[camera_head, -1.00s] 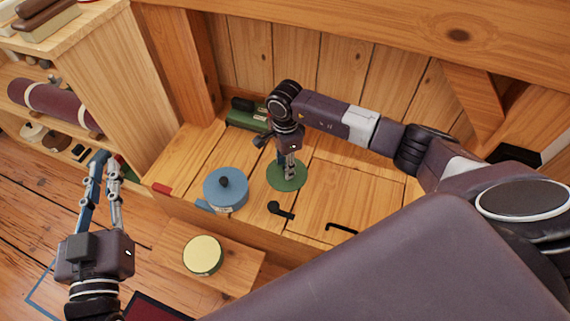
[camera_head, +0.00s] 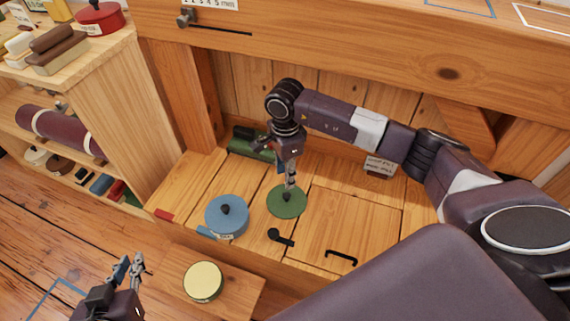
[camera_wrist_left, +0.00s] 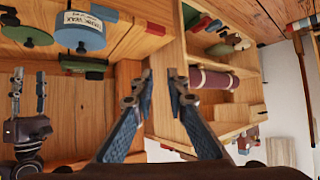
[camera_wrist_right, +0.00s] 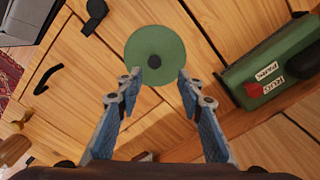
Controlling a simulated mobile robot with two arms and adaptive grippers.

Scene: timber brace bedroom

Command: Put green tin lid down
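The green tin lid (camera_head: 287,205), a round disc with a dark knob, lies flat on the wooden bench top, right of the blue tin. My right gripper (camera_head: 290,178) is just above its knob. In the right wrist view, the lid (camera_wrist_right: 156,42) lies beyond the fingertips. My right gripper (camera_wrist_right: 159,76) is open there, its fingers apart and apparently clear of the knob. My left gripper (camera_head: 130,265) is away at the lower left, over the floor. In the left wrist view, my left gripper (camera_wrist_left: 162,80) is open and empty.
A blue lidded tin (camera_head: 226,217) stands left of the lid. A round tin with a pale yellow top (camera_head: 203,282) sits on the lower ledge. A black latch (camera_head: 281,237) and a handle (camera_head: 341,257) are in front. A green box (camera_head: 252,144) is behind.

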